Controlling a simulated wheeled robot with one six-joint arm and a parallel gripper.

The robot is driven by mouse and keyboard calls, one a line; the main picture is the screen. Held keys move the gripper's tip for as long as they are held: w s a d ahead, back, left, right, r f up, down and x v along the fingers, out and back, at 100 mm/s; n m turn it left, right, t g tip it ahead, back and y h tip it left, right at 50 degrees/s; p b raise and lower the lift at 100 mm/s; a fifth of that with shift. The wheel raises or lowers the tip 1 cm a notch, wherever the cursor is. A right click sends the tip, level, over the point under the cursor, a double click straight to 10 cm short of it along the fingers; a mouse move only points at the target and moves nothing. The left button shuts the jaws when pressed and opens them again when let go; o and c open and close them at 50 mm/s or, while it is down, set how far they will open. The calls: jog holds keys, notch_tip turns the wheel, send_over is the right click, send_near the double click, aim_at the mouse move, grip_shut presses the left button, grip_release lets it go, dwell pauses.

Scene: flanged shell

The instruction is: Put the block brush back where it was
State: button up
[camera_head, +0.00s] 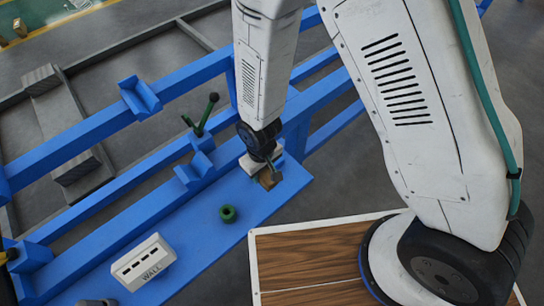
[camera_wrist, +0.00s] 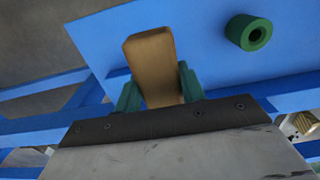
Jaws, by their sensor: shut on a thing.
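The block brush is a tan, wood-coloured block; it shows in the wrist view (camera_wrist: 150,60) between the two green fingers of my gripper (camera_wrist: 160,88). My gripper is shut on it, one finger on each side. In the head view my gripper (camera_head: 264,160) is over the right end of the blue bench plate (camera_head: 195,235), with the brush (camera_head: 268,179) just below it. I cannot tell whether the brush touches the plate. Its lower face and any bristles are hidden.
A green ring (camera_head: 228,213) lies on the plate near the brush, also in the wrist view (camera_wrist: 248,33). A white box marked WALL (camera_head: 142,262) sits further left. A green lever (camera_head: 206,114) with a dark knob stands behind. Plate between ring and brush is clear.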

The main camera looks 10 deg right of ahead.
jog(key=w+d, duration=0.1)
jog(key=w, duration=0.1)
jog(key=w+d, duration=0.1)
jog(key=w, duration=0.1)
jog(key=w+d, duration=0.1)
jog(key=w, duration=0.1)
jog(key=shift+w+d+f, duration=0.15)
jog(key=shift+w+f, duration=0.15)
jog(key=shift+f, duration=0.05)
jog(key=shift+w+d+f, duration=0.1)
jog(key=shift+w+f, duration=0.1)
jog(key=shift+f, duration=1.55)
jog(key=shift+f, duration=0.1)
jog(key=o, duration=1.3)
